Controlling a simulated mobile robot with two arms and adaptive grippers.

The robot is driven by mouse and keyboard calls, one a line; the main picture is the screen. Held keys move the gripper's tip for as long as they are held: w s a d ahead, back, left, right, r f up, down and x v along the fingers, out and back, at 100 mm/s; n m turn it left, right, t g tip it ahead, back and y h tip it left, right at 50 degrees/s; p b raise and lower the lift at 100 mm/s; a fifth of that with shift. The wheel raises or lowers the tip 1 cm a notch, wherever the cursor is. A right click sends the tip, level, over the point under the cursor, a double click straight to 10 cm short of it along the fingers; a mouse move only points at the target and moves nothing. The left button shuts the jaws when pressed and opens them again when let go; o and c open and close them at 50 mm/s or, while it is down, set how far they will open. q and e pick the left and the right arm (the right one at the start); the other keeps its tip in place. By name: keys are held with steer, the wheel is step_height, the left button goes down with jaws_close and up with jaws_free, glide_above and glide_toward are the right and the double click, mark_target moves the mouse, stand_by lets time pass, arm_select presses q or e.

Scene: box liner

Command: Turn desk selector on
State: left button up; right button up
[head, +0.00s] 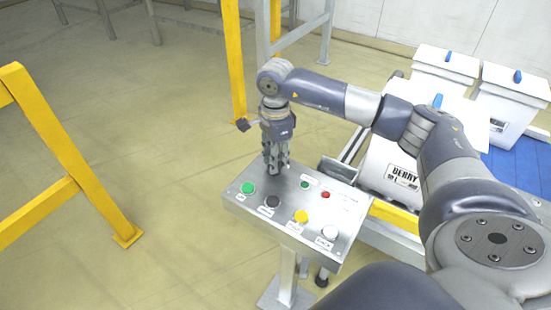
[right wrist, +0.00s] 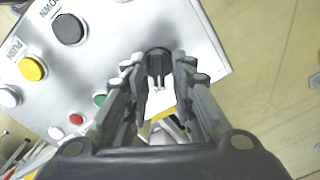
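The desk control panel (head: 262,215) is a metal box on a post in the head view. My right gripper (head: 276,168) points down at its far left part. In the right wrist view, a dark selector knob (right wrist: 158,62) sits between the fingertips of my right gripper (right wrist: 165,85). The fingers are apart, one on each side of the knob; whether they touch it I cannot tell. In the head view the gripper hides the knob. My left gripper is not in view.
The panel also bears a green button (head: 248,188), a black button (head: 271,201), a yellow button (head: 301,216), a white button (head: 330,232), and small green (head: 305,184) and red (head: 325,194) lights. White boxes (head: 510,95) stand right. A yellow frame (head: 65,150) stands left on open floor.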

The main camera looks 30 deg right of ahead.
step_height(320, 180, up, 12)
stand_by(0.7)
stand_by(0.5)
